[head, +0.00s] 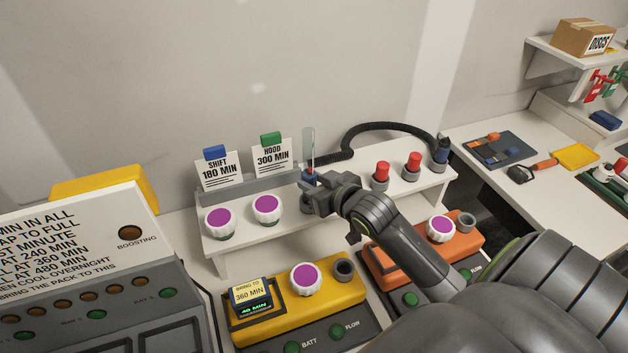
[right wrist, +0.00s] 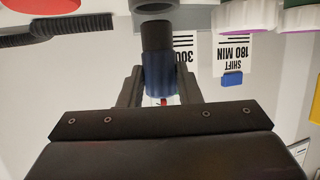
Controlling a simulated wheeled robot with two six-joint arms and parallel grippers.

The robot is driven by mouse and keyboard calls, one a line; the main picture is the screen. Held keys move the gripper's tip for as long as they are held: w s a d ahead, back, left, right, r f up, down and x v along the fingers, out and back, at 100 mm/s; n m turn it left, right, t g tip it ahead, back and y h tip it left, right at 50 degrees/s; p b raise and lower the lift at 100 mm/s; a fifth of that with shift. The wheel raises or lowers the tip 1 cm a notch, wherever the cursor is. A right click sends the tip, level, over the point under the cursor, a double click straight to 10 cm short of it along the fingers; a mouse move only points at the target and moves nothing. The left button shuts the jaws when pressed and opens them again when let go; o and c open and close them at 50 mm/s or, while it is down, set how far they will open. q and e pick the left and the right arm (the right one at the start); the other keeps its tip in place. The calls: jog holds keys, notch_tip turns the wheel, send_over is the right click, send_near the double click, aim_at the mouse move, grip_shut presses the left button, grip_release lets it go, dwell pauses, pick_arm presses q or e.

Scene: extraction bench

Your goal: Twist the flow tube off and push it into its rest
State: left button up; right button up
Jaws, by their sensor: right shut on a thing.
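The flow tube (head: 309,150) stands upright, a clear tube above a blue collar. My right gripper (head: 309,186) is shut on the collar over the white shelf. In the right wrist view, the blue collar (right wrist: 158,75) sits between the fingers, and its dark end points at a grey ring-shaped socket (right wrist: 153,7). I cannot tell whether that end is in the socket or just clear of it. In the head view, my gripper partly hides a grey holder (head: 305,206) below it. My left gripper is not in view.
A black hose (head: 385,127) runs behind the gripper. Red-topped items (head: 381,171) stand to its right, purple-topped knobs (head: 266,209) to its left. In front are a yellow unit (head: 250,322) with an open grey port (head: 344,269) and an orange unit (head: 382,264).

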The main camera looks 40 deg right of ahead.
jog(key=shift+p, duration=0.3)
dwell(0.5)
jog(key=shift+f+b, duration=1)
jog(key=shift+f, duration=0.95)
jog(key=o, duration=1.2)
jog(key=shift+c, duration=0.2)
jog(key=p+v, duration=0.1)
jog(key=v, duration=1.6)
jog(key=shift+s, duration=0.25)
